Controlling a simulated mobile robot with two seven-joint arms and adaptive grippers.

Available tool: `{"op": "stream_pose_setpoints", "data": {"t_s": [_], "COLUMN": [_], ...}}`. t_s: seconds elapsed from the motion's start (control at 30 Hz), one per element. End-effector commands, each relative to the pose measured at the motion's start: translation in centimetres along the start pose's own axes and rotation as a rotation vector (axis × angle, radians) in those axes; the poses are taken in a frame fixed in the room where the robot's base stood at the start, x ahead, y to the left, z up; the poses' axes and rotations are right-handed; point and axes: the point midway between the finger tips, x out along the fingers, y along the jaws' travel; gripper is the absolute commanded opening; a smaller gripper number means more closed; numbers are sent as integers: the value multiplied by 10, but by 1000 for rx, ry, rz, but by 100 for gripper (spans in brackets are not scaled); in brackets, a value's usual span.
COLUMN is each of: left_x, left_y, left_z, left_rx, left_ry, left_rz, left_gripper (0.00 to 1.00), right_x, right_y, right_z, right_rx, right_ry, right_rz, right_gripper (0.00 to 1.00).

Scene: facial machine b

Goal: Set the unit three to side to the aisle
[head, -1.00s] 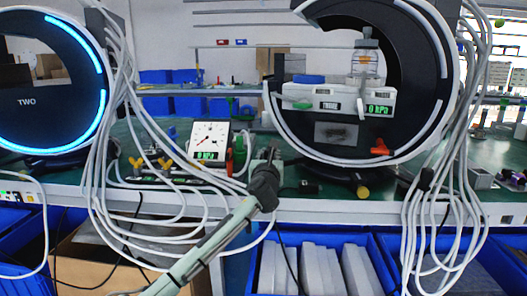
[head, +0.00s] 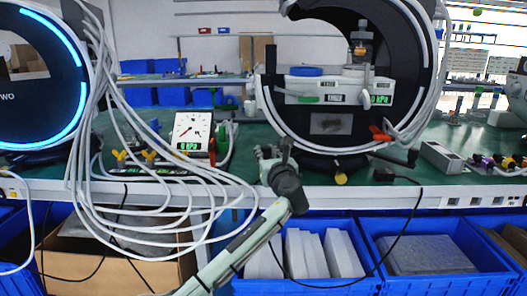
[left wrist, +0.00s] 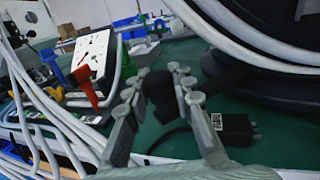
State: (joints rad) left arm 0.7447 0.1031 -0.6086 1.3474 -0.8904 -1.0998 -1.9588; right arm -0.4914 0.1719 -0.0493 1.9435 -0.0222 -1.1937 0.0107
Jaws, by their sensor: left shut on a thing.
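Unit three (head: 340,157), a black ring machine with a white panel labelled THREE, stands on the green bench right of centre. A black bar (head: 398,155) sticks out at the right of its base. Its dark base also shows at upper right in the left wrist view (left wrist: 262,78). My left gripper (head: 274,152) is at the bench's front, by the left of that base. In the left wrist view its fingertips (left wrist: 160,88) are shut on an upright black piece (left wrist: 160,100). I cannot tell whether that piece joins the unit. My right gripper is not in view.
A dial box (head: 190,134), yellow valves and looping white hoses (head: 130,210) lie left of my gripper. A black plug (left wrist: 235,128) with a cable lies close beside the fingers. Unit two (head: 42,85) stands at the left. Blue bins (head: 420,280) sit below the bench.

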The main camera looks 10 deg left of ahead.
Motion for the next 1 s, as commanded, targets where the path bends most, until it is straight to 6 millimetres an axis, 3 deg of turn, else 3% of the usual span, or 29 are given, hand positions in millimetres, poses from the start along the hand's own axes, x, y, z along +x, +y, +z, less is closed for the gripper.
{"op": "stream_pose_setpoints", "data": {"t_s": [0.27, 0.3, 0.47, 0.8, 1.0], "left_x": [-1, -1, 0, -2, -29], "left_y": [0, 0, 0, 0, -1], "left_z": [-4, -4, -3, -1, -2], "left_rx": [2, 2, 2, 0, -1], "left_ry": [6, 6, 5, 2, 2], "left_rz": [2, 2, 1, -1, -3], "left_gripper": [0, 25, 45, 46, 46], "right_x": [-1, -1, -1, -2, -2], "right_y": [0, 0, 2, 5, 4], "right_z": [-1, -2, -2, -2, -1], "right_rx": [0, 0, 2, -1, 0], "right_ry": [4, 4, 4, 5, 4], "right_rz": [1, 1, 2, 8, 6], "right_gripper": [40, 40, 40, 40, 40]}}
